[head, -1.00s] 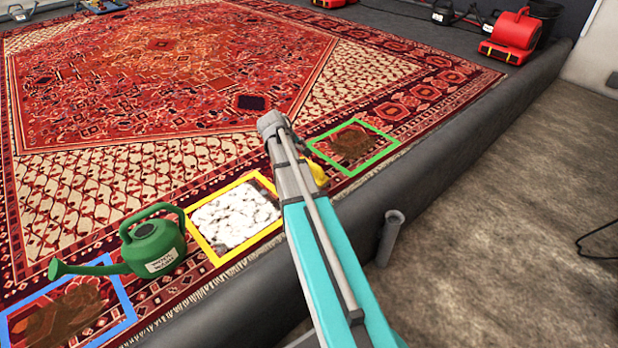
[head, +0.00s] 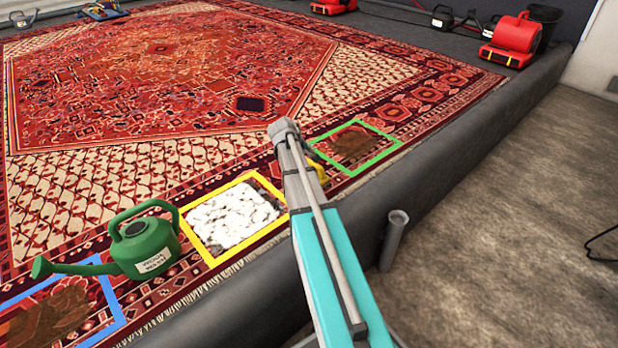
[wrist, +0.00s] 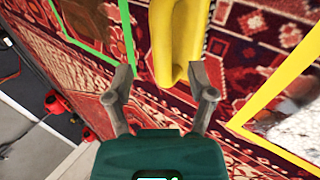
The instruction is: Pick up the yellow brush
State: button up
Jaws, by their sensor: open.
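The yellow brush (wrist: 178,42) lies on the rug in the wrist view, with its near end between and just ahead of my fingertips. My gripper (wrist: 161,86) is open, one finger to each side of that end, with nothing held. I cannot tell the height gap between fingers and brush. In the head view only a small yellow part of the brush (head: 319,171) shows beside my arm, between the green and yellow frames. My arm hides the rest of it and my gripper there.
A green watering can (head: 146,246) stands left of the yellow frame (head: 197,246) around white foam. The green frame (head: 377,159) surrounds a brown stain, as does a blue frame (head: 117,308). A dark pit edge (head: 455,162) runs along the right. A red blower (head: 520,40) stands far right.

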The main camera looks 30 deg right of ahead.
aim_at(310, 162)
dwell(0.3)
jog(key=b+x, duration=0.2)
jog(key=x, duration=0.1)
jog(key=shift+a+f+b, duration=0.1)
jog(key=shift+a+b, duration=0.05)
jog(key=shift+b, duration=0.2)
jog(key=shift+b+x, duration=0.85)
jog(key=shift+x, duration=0.25)
jog(key=shift+c, duration=0.2)
grip_shut()
